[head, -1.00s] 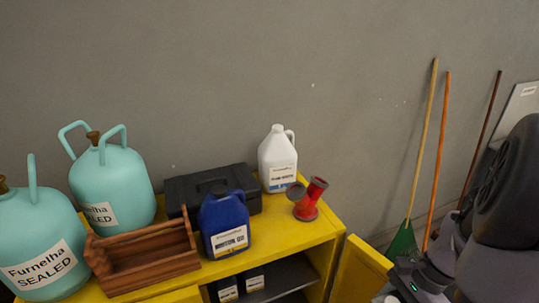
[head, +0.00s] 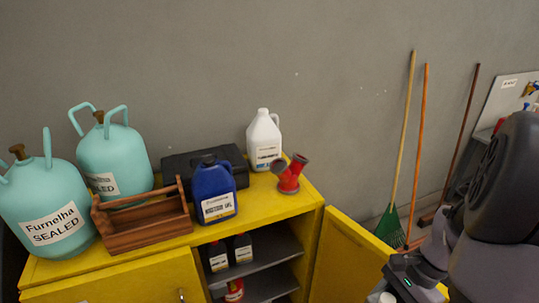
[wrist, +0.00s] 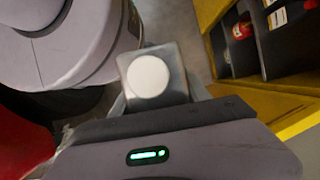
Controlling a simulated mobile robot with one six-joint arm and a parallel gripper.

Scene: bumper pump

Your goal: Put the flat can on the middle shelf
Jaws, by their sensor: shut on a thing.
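The flat can (wrist: 160,98) is grey with a round white cap, seen from above in the wrist view. My gripper (wrist: 155,105) is shut on it. In the head view only its white cap (head: 386,298) shows, at the bottom edge beside my gripper (head: 397,290). The yellow cabinet (head: 110,283) stands open on its right side, left of my gripper. Inside it, a dark shelf (head: 272,254) holds two black bottles (head: 243,249) with white labels. A lower dark shelf (head: 270,285) holds a red container (head: 235,290). The cabinet's lower part is cut off.
The open yellow door (head: 345,262) stands between the cabinet opening and my gripper. On the cabinet top are teal tanks (head: 115,160), a wooden carrier (head: 145,229), a blue jug (head: 213,190), a white jug (head: 264,140) and a red spout (head: 290,175). Long-handled tools lean on the wall.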

